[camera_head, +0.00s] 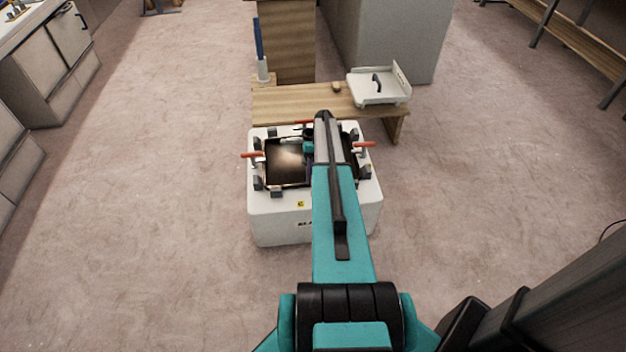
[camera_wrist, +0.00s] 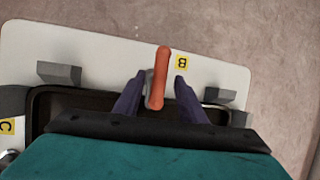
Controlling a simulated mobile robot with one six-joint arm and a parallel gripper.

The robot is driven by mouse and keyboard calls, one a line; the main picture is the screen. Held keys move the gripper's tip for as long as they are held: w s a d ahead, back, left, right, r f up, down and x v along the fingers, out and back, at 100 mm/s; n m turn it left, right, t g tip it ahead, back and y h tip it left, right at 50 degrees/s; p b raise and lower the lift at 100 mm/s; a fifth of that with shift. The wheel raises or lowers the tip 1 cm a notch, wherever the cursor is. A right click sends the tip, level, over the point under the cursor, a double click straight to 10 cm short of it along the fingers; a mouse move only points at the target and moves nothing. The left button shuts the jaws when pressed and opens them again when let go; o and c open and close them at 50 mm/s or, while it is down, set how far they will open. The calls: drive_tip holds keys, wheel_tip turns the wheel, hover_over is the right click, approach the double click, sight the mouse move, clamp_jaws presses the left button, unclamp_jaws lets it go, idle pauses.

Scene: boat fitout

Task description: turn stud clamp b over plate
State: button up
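Stud clamp B shows in the wrist view as an upright orange handle (camera_wrist: 159,78) beside a yellow "B" label (camera_wrist: 182,62) on the white rim. My gripper (camera_wrist: 158,80) is open, with its two dark purple fingers on either side of the handle and a gap on both sides. The dark plate (camera_head: 285,165) lies in the box top. My arm hides part of it and my fingers.
Other orange handles stand at the left (camera_head: 252,154) and back (camera_head: 303,122) of the box. Several grey blocks line the rim. A wooden bench (camera_head: 290,103) with a white tray (camera_head: 362,97) is close behind. Floor is clear on both sides.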

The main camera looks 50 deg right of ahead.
drive_tip(key=v, duration=1.3)
drive_tip(key=shift+r, duration=0.4)
drive_tip(key=shift+d, duration=0.15)
